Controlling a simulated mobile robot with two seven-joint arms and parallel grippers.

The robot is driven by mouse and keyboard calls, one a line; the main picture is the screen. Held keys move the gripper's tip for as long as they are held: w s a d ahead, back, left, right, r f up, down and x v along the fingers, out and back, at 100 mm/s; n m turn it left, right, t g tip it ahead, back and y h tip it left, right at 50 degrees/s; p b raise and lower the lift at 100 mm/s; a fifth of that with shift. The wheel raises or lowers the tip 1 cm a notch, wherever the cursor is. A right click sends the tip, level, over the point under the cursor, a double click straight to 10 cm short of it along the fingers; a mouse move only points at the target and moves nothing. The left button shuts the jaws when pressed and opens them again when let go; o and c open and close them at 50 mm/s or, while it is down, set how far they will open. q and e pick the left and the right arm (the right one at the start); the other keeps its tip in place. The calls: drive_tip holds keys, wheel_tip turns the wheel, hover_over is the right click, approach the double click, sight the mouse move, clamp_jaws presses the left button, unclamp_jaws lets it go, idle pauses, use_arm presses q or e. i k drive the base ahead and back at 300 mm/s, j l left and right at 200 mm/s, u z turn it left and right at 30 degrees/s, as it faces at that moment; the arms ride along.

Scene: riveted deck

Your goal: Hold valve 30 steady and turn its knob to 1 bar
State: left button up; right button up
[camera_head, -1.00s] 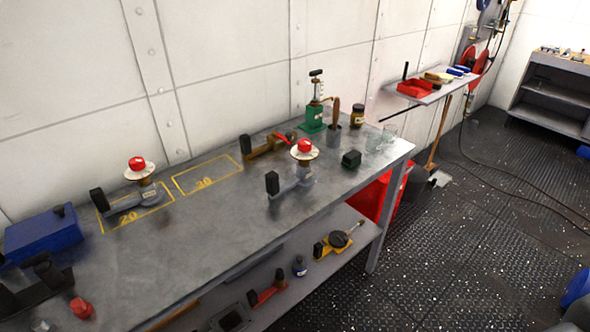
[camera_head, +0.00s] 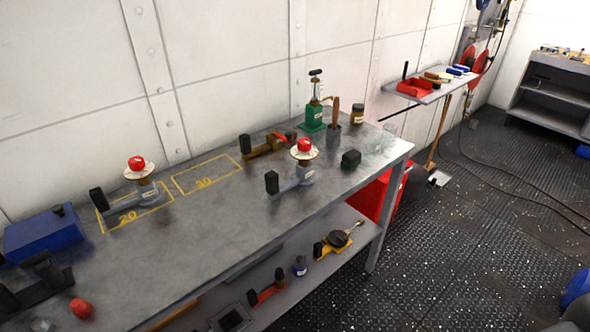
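Two similar valves with red knobs on pale round dials and black-ended side handles stand upright on the metal bench (camera_head: 215,235). One valve (camera_head: 147,192) stands in the yellow outline marked 20. The other valve (camera_head: 305,174) stands to the right of the empty yellow outline marked 30 (camera_head: 207,176), outside it. It is probably valve 30, but its label is too small to read. Its red knob (camera_head: 304,145) is on top; the dial setting cannot be read. Neither of my grippers is in view.
A blue box (camera_head: 46,233), a black rack (camera_head: 38,285) and a red cap (camera_head: 81,308) are at left. The bench's front middle is clear.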

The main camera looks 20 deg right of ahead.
sight(304, 145)
drive_tip(key=i+l+u, duration=0.15)
drive_tip(key=l, duration=0.25)
drive_tip(key=i+l+u, duration=0.2)
drive_tip(key=l, duration=0.25)
drive_tip(key=i+l+u, duration=0.15)
drive_tip(key=l, duration=0.3)
drive_tip(key=l+u, duration=0.2)
drive_tip(key=l, duration=0.25)
drive_tip(key=i+l+u, duration=0.15)
drive_tip(key=l, duration=0.35)
